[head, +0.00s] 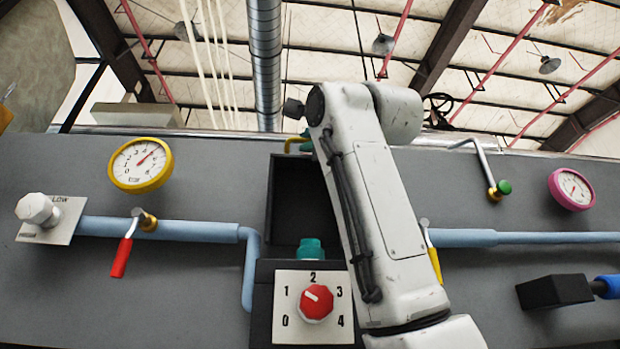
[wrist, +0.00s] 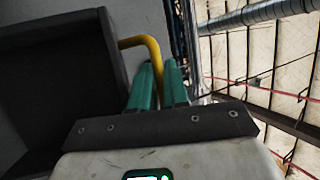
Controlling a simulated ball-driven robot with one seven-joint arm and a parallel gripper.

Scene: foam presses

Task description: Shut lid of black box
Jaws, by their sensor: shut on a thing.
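The black box (head: 262,315) stands low in the middle of the head view with a red dial on a white numbered plate on its front. Above it a dark hollow panel (head: 298,205), which looks like its lid, stands raised and open. A yellow handle (head: 292,141) curves from the panel's top edge. In the wrist view the panel (wrist: 55,85) fills the left side and the handle (wrist: 143,42) bends down to my green fingers. My gripper (wrist: 159,82) is shut on the handle. In the head view my arm hides the panel's right side and most of my gripper.
A teal part (head: 311,249) stands behind the dial plate. Left are a yellow gauge (head: 142,165), a white knob (head: 38,210) and a red-handled valve (head: 122,255). Right are a pink gauge (head: 571,189), a green-knobbed lever (head: 496,187) and a black block (head: 553,291).

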